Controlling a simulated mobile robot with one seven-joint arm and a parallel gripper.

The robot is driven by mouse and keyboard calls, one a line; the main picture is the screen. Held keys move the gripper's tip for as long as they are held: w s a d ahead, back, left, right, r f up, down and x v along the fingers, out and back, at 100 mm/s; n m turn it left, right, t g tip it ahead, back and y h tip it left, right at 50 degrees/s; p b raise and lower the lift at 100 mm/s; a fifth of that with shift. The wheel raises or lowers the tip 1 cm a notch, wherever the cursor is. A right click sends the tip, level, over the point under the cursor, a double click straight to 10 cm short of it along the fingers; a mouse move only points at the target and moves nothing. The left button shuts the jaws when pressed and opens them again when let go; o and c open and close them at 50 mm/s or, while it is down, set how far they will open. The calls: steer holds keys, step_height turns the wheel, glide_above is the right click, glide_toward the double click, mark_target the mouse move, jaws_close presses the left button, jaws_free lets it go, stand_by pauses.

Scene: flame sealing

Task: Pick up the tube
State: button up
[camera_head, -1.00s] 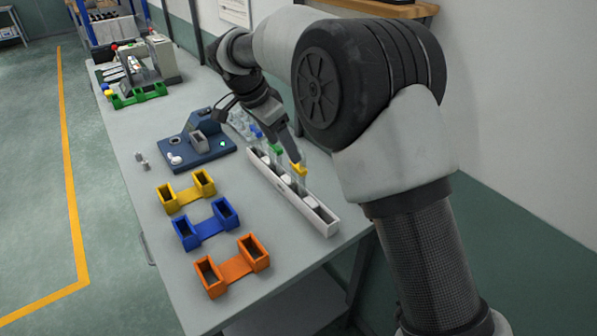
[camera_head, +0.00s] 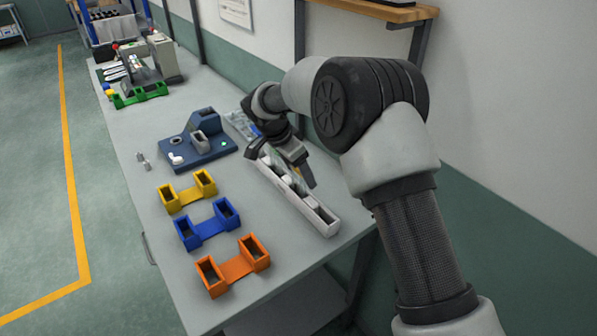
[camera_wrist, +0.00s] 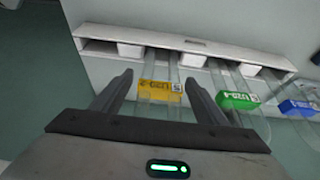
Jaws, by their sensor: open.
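In the wrist view, a clear tube with a yellow label (camera_wrist: 160,91) lies between the two spread fingers of my gripper (camera_wrist: 158,78). Neither finger clearly touches it. A tube with a green label (camera_wrist: 238,100) and one with a blue label (camera_wrist: 298,106) are to its right. The tubes extend to a long white rack (camera_wrist: 190,44). In the head view, my gripper (camera_head: 302,168) is at the white rack (camera_head: 318,216) and hides most of the tubes.
Yellow (camera_head: 188,193), blue (camera_head: 207,227) and orange (camera_head: 235,267) holders stand on the table, left of the rack. A dark blue device (camera_head: 198,150) stands behind them. A green holder (camera_head: 140,96) and other equipment are at the far end.

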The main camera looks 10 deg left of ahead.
steer(key=c, duration=1.1)
steer(key=shift+r, duration=0.1)
